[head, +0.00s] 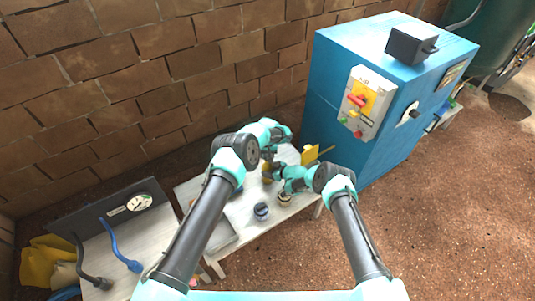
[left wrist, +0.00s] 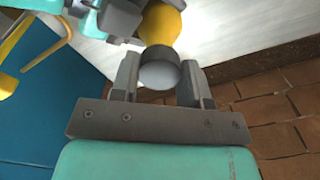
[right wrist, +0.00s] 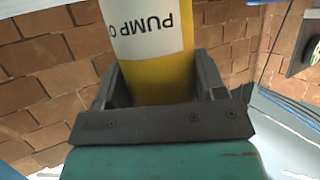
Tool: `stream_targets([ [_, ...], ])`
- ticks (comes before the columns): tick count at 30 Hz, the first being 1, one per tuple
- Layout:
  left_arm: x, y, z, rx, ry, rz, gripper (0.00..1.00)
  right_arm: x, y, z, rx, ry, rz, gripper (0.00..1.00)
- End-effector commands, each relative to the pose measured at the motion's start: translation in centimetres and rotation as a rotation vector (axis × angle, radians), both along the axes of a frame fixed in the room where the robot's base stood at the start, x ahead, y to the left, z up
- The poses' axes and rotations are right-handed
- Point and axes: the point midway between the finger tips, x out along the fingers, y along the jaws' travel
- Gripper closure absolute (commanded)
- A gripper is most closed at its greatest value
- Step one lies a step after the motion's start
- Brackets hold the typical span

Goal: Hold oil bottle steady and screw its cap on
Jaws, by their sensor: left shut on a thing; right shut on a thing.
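The yellow oil bottle (right wrist: 152,75), with a white label reading "PUMP O", stands between the fingers of my right gripper (right wrist: 158,70), which is shut on it. In the head view only a small yellow part of the bottle (head: 266,173) shows by the right gripper (head: 275,172). In the left wrist view, my left gripper (left wrist: 158,65) is shut on the dark round cap (left wrist: 160,72). The cap lies over the end of the bottle (left wrist: 163,25); I cannot tell whether it is seated. The left gripper's tips are mostly hidden in the head view.
Two small jars, one blue-topped (head: 261,211) and one dark-topped (head: 284,198), stand at the table's front. A yellow object (head: 310,155) is behind the right arm. A blue cabinet (head: 345,130) stands to the right.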

Motion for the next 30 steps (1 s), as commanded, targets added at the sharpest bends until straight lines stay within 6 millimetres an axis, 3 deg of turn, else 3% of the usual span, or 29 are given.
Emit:
stream_targets([
  [16,0.0,0.0,0.1,0.0,0.0,0.0,0.8,0.0,0.0,0.0,0.0,0.0,0.0,0.78],
  [30,0.0,0.0,-1.7,0.001,0.001,0.0,0.8,0.0,0.0,0.0,0.0,0.0,0.0,0.78],
])
